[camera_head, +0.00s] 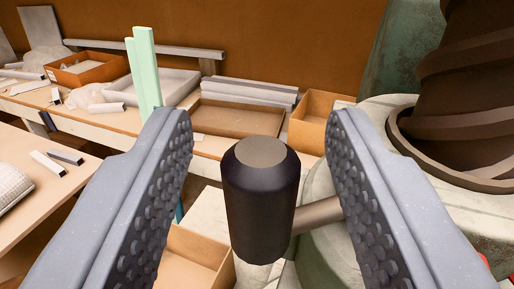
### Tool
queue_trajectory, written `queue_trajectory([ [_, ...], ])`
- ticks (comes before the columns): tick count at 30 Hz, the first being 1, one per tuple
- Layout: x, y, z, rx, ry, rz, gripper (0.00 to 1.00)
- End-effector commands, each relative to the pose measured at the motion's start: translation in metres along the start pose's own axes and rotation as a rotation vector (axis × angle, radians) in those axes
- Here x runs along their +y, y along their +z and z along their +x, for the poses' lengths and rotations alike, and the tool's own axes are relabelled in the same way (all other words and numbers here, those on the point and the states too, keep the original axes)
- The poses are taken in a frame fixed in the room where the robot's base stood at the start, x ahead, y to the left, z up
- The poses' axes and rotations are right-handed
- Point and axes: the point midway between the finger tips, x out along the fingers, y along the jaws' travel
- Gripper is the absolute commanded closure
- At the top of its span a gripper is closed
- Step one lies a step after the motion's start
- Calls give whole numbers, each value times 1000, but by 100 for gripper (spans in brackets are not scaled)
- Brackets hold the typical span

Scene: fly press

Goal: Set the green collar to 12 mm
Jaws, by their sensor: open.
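My gripper (258,150) is open, with one studded grey finger on each side of the view. Between the fingers stands a dark, rounded cylindrical knob (262,205) with a flat brownish top. A metal rod (318,215) runs from the knob to the right, behind the right finger. Neither finger appears to touch the knob. The large dark press screw (468,85) rises at the upper right out of a pale green press body (335,245). I cannot see a green collar or a millimetre scale in this view.
A workbench (120,118) runs along the brown wall with a cardboard tray (88,68), a shallow box (238,118) and an open box (312,122). A pale green upright post (147,65) stands at left. Another table (50,200) is at lower left; a cardboard box (195,258) is below.

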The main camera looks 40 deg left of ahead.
Motion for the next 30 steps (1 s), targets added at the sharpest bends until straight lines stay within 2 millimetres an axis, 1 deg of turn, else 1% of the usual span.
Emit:
queue_trajectory([
  [9, 0, 0, -36, 0, 0, 1, 57],
  [12, 0, 4, -48, -5, 0, 2, 57],
  [15, 0, 0, -60, 1, -1, 1, 57],
  [24, 0, 2, -98, -1, -1, 2, 57],
  [30, 0, 0, -116, 3, -2, 2, 57],
])
